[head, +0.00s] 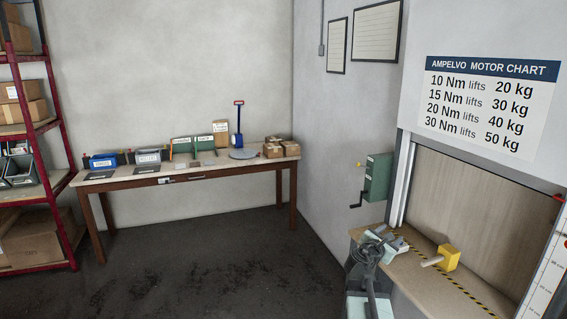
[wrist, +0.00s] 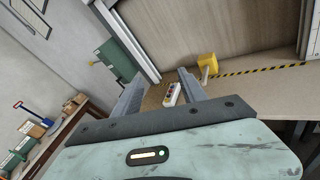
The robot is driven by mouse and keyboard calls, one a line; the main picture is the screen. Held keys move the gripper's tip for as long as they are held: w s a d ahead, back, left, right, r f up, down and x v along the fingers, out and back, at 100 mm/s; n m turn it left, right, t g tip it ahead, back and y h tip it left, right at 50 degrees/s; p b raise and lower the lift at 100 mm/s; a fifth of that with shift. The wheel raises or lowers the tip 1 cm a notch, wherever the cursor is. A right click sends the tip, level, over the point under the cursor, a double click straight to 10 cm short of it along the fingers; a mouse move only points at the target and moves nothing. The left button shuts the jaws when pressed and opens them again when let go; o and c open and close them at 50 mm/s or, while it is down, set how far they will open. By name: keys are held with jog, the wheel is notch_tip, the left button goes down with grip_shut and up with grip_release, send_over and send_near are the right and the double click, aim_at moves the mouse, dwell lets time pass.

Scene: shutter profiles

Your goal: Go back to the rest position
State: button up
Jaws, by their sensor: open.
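My gripper (head: 380,238) is over the near left end of the wooden ledge at the right in the head view. In the wrist view my gripper (wrist: 160,88) shows two grey fingers spread apart with nothing held between them. A small white control with red buttons (wrist: 172,94) lies on the ledge beyond the fingers and shows through the gap. No marker of a rest position is in view.
A yellow-headed mallet (head: 448,257) lies on the ledge (head: 480,290) by a yellow-black strip. A green crank box (head: 377,178) hangs on the wall. A workbench (head: 230,161) and red shelving (head: 45,150) stand further left. The dark floor between is clear.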

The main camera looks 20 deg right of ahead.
jog(key=w+a+f+m+g+y+b, duration=0.1)
jog(key=w+a+f+m+y, duration=0.15)
jog(key=a+f, duration=0.6)
jog(key=w+a+f+m+y+b, duration=0.1)
jog(key=a+f+m+y+b, duration=0.2)
jog(key=a, duration=1)
jog(key=w+a+f+m+g+y, duration=0.1)
jog(key=a+f+m+y, duration=0.25)
jog(key=a+f, duration=0.55)
jog(key=s+a+f+m+g+y, duration=0.2)
jog(key=s+a+m, duration=0.3)
jog(key=a, duration=0.3)
jog(key=s+a+f+m+g+y, duration=0.2)
jog(key=s+a+m+g+y, duration=0.1)
jog(key=s+a+m, duration=0.3)
jog(key=shift+s+a+f+g, duration=0.2)
jog(key=shift+s+a+g, duration=0.2)
jog(key=shift+a, duration=0.65)
jog(key=shift+w, duration=0.1)
